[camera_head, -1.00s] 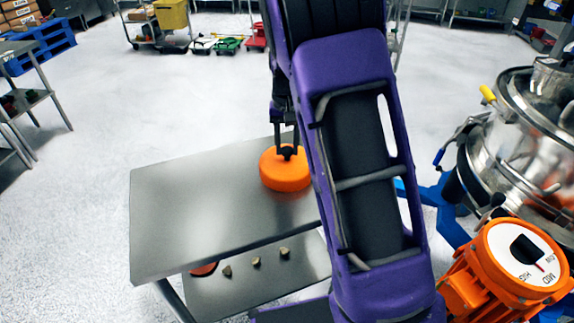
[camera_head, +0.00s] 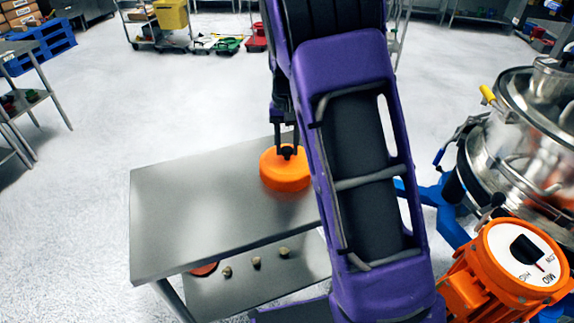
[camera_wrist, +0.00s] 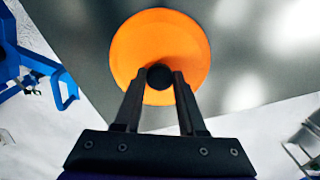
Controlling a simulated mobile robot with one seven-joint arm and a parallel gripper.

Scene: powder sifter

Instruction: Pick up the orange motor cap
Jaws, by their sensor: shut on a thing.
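The orange motor cap (camera_head: 285,172) is a round orange disc with a black knob (camera_wrist: 159,76) at its middle. It is at the right part of the steel table top, and I cannot tell whether it touches the top. My gripper (camera_head: 287,151) points down from above and is shut on the knob. In the wrist view my two fingers (camera_wrist: 160,78) stand on either side of the knob, with the orange disc (camera_wrist: 160,38) spread out beneath them.
The steel table (camera_head: 190,205) is otherwise bare on top. Its lower shelf (camera_head: 230,292) holds several small pieces and a partly hidden red thing. The sifter (camera_head: 530,115) with an orange motor (camera_head: 500,265) stands at the right. Open floor lies behind the table.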

